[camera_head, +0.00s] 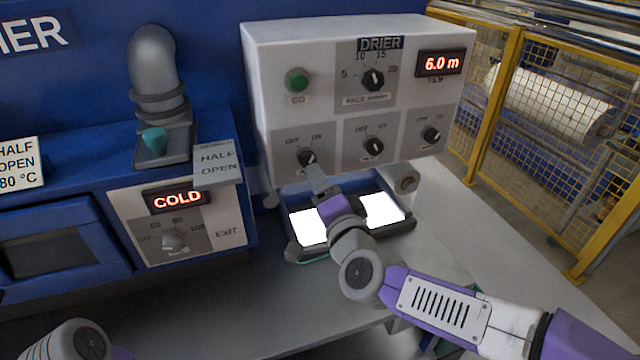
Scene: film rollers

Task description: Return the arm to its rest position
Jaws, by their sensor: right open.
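My right arm (440,305) reaches in from the lower right, its white and purple links extended over the bench. My right gripper (314,172) is at the drier control box (330,110), just under its lower left knob (306,157). It is open, and nothing shows held in it. The picture does not tell whether a fingertip touches the knob. Of my left arm only a grey and purple link (75,340) shows at the bottom left; its gripper is out of view.
A tray with two bright white panels (384,208) sits below the box, partly behind my right wrist. A blue machine with a COLD display (177,200) and a grey valve (153,65) stands left. The grey bench (270,300) has bare room in front. A yellow mesh fence (500,100) stands right.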

